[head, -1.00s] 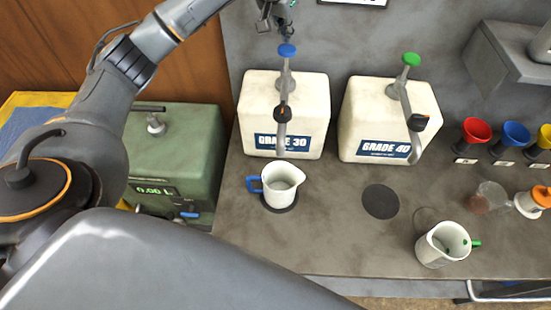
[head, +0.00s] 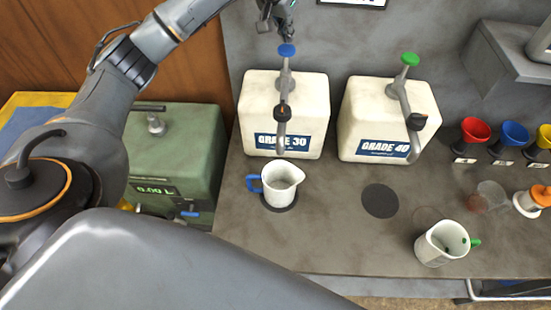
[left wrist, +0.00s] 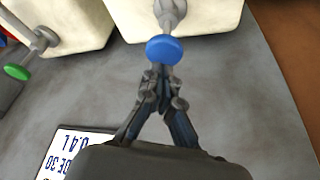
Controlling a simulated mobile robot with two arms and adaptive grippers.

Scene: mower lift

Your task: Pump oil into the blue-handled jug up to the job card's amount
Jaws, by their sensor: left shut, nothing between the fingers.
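The blue-handled jug (head: 283,185) stands upright on a dark round mat under the spout of the white GRADE 30 container (head: 312,105). Its inside looks pale; I cannot tell the oil level. The blue pump knob (head: 287,50) tops that container, and it also shows in the left wrist view (left wrist: 164,49). My left gripper (head: 287,32) is shut and empty, just above and behind the knob. In the left wrist view its fingertips (left wrist: 160,75) are right by the knob; contact is unclear. The job card (left wrist: 72,153) reads 0.4 L, upside down, partly hidden. My right gripper is not visible.
A white GRADE 40 container (head: 425,105) with a green knob stands to the right, beside an empty dark mat (head: 380,201). A green-handled jug (head: 442,245) is at front right. Coloured funnels (head: 475,133) and a green machine (head: 200,140) flank the bench.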

